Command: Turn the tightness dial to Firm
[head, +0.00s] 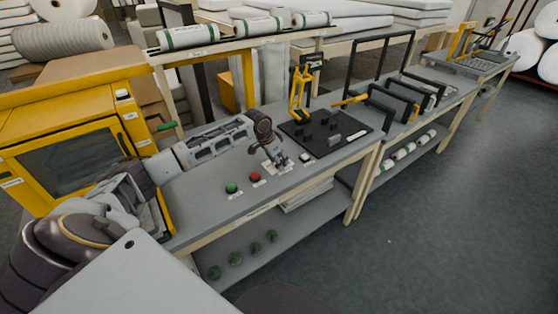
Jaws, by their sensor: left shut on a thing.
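My left arm reaches in from the left over the grey bench. My left gripper (279,161) points down at a small pale plate (268,167) on the bench top and is shut on the tightness dial there. The fingers hide the dial, so I cannot read its setting. My right gripper is not in view.
A green button (232,188) and a red button (255,176) sit left of the gripper. A small white-topped part (306,157) is just right of it. A black fixture board (325,134) with a yellow clamp (301,92) stands beyond. A yellow cabinet (70,150) is at left.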

